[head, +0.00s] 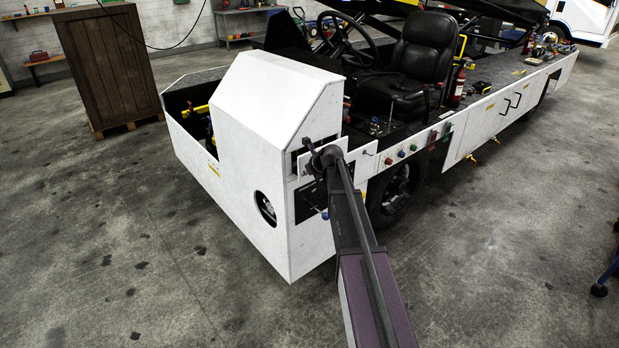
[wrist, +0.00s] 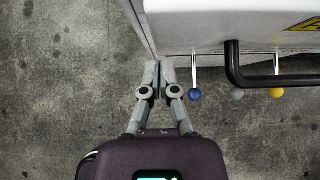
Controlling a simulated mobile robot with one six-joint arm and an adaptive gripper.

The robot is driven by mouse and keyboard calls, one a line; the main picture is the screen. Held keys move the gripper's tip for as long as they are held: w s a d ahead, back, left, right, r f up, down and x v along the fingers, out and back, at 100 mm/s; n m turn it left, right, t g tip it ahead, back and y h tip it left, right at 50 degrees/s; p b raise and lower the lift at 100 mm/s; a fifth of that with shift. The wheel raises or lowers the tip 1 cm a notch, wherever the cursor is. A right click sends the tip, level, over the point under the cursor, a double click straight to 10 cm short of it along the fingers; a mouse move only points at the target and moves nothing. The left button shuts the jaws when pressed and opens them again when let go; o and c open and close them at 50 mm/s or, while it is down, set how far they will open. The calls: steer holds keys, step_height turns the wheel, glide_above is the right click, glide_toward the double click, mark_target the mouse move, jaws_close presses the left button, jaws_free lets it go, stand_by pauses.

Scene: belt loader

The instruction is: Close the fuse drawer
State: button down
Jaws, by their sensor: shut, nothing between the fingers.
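The fuse drawer appears to be the small unit at the front corner of the white loader body, with a white front plate (head: 305,163) standing out from a dark recess. My arm hides part of it, so how far it is out cannot be told. In the wrist view, a white panel (wrist: 215,25) fills the upper right, with a black bar handle (wrist: 234,65) in front of it. My gripper (wrist: 157,66) is shut and empty. Its fingertips are close to the panel's left edge, left of the handle; contact is unclear. In the head view my arm covers much of this area.
A front wheel (head: 396,188) is right of my arm. A wooden cabinet (head: 108,65) stands behind left. The concrete floor in front is clear.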

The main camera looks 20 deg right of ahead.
steer(key=shift+w+a, duration=0.1)
steer(key=shift+w, duration=0.3)
steer(key=w, duration=0.1)
steer(key=w+a, duration=0.1)
steer(key=w, duration=0.3)
steer(key=shift+a, duration=0.4)
